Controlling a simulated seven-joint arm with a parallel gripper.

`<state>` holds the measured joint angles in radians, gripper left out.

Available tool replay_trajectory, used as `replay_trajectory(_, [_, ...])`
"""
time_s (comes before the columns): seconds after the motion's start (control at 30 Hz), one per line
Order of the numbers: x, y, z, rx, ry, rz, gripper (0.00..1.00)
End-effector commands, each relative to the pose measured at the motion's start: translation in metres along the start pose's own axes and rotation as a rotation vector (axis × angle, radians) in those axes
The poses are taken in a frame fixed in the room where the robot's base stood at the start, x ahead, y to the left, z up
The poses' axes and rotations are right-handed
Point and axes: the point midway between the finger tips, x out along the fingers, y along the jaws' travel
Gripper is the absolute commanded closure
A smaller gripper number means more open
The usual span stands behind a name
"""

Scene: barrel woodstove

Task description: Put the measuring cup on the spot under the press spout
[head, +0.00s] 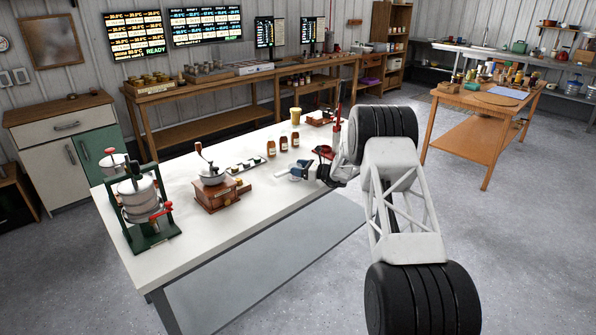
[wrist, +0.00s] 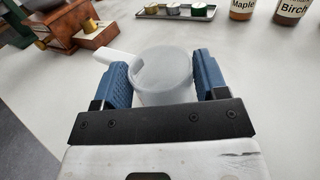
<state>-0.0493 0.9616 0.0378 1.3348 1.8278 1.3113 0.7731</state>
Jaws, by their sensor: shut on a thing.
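The measuring cup (wrist: 163,75) is a translucent whitish cup with a white handle pointing to the upper left in the wrist view. My gripper (wrist: 163,80) is shut on it, with one blue finger on each side. In the head view my gripper (head: 294,172) is over the near right part of the white table (head: 215,240). I cannot tell whether the cup touches the tabletop. The press (head: 140,198), with a green frame, metal cylinders and red handles, stands at the table's left end, apart from my gripper. Its spout and the spot under it are not clear.
A wooden grinder (head: 217,185) with a crank stands between the press and my gripper. A small tray (head: 246,166) with several little containers lies behind it, and several syrup bottles (head: 283,144) stand farther back. The table's front strip is clear.

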Motion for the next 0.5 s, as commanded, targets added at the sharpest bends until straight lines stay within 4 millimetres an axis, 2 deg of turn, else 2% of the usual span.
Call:
replay_trajectory(0.33, [0.000,0.000,0.034,-0.002,-0.001,0.000,0.62])
replay_trajectory(0.5, [-0.010,0.019,0.033,0.001,0.001,0.000,0.62])
